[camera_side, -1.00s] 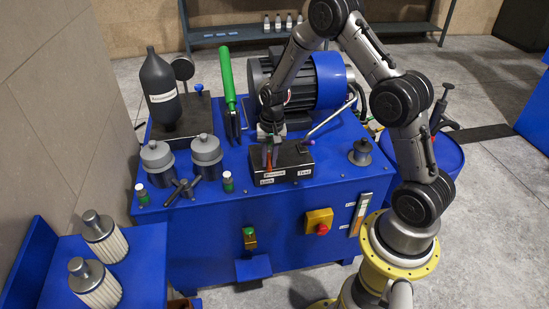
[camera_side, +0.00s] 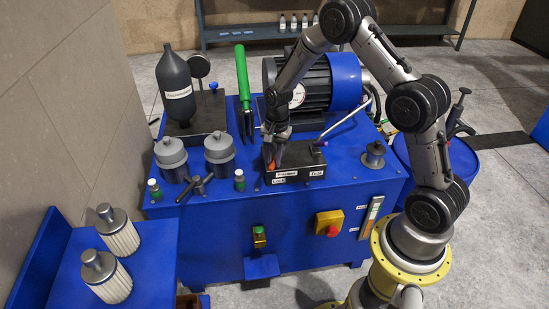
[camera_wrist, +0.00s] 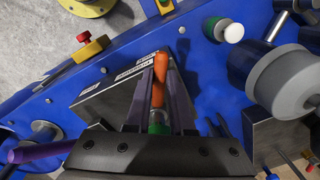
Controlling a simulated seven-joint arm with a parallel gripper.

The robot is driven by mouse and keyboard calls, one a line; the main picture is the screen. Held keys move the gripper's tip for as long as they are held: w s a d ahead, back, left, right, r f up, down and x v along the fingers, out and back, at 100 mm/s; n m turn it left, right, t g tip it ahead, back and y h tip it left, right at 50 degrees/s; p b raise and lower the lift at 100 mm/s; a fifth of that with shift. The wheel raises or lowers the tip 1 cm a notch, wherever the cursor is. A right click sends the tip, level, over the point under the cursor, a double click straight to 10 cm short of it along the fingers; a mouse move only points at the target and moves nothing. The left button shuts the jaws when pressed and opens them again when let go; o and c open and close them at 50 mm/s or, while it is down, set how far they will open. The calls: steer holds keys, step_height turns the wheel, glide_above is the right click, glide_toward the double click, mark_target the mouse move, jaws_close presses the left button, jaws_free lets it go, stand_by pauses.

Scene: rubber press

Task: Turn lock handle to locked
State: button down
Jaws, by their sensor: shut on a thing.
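The lock handle, a short orange lever with a green base, stands on a black valve block (camera_side: 312,166) with white labels. In the wrist view the orange lever (camera_wrist: 160,70) is between the fingers of my gripper (camera_wrist: 163,95), which is shut on it. In the side view my gripper (camera_side: 276,147) points down at the left part of the block, and the lever's orange tip (camera_side: 271,166) shows below the fingers, near the Lock label (camera_side: 284,174). The fingers hide most of the lever there.
A long grey lever (camera_side: 343,124) with a purple joint rises from the block's right side. A green-handled tool (camera_side: 242,75), a motor (camera_side: 312,82) and grey cylinders (camera_side: 219,148) stand around it.

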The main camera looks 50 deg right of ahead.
steer(key=shift+w+r, duration=0.1)
steer(key=shift+w, duration=0.05)
steer(key=c, duration=0.8)
jaws_free()
steer(key=r, duration=0.9)
steer(key=s+r, duration=0.1)
steer(key=r, duration=0.3)
steer(key=shift+d+r, duration=0.1)
steer(key=shift+r, duration=0.25)
